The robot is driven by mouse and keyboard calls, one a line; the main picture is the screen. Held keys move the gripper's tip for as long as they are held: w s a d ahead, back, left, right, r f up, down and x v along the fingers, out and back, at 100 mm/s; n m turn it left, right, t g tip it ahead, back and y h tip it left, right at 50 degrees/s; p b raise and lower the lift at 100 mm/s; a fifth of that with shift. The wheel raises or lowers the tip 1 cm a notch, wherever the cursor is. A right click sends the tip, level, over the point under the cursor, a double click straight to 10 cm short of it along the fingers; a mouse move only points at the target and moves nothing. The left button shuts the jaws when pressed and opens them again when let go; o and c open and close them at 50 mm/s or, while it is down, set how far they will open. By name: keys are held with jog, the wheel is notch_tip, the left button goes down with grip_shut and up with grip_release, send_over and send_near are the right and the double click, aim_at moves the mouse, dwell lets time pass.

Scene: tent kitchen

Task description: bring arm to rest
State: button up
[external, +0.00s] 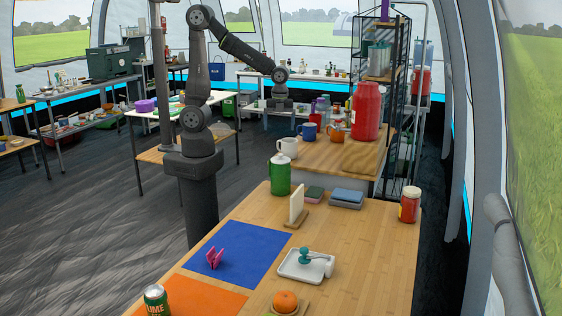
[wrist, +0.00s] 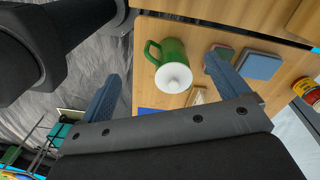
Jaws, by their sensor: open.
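My arm rises from its column in the external view and reaches out to the right. My gripper (external: 281,106) hangs at its end, above and behind the green pot, in the air. In the wrist view my gripper (wrist: 162,68) has its two fingers spread wide apart with nothing held between them. Past the fingers is a green pot with a white lid (wrist: 172,70), standing on the wooden table (wrist: 190,32). The same green pot (external: 280,175) stands upright at the table's back left in the external view. My gripper does not touch it.
The table holds a blue mat (external: 240,250), an orange mat (external: 195,298), a white tray (external: 295,267), a can (external: 155,300) and a red jar (external: 409,205). Behind are mugs (external: 287,148) and a large red canister (external: 367,112). The air around my gripper looks clear.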

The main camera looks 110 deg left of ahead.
jog(key=w+d+r+n, duration=0.1)
jog(key=w+d+n, duration=0.1)
jog(key=d, duration=1.4)
jog(key=w+d+n, duration=0.1)
jog(key=w+d, duration=0.2)
jog(key=d, duration=1.2)
jog(key=shift+w+d+r+n, duration=0.15)
jog(key=shift+d+r+n, duration=0.2)
jog(key=shift+r+n, duration=0.05)
jog(key=shift+o, duration=0.9)
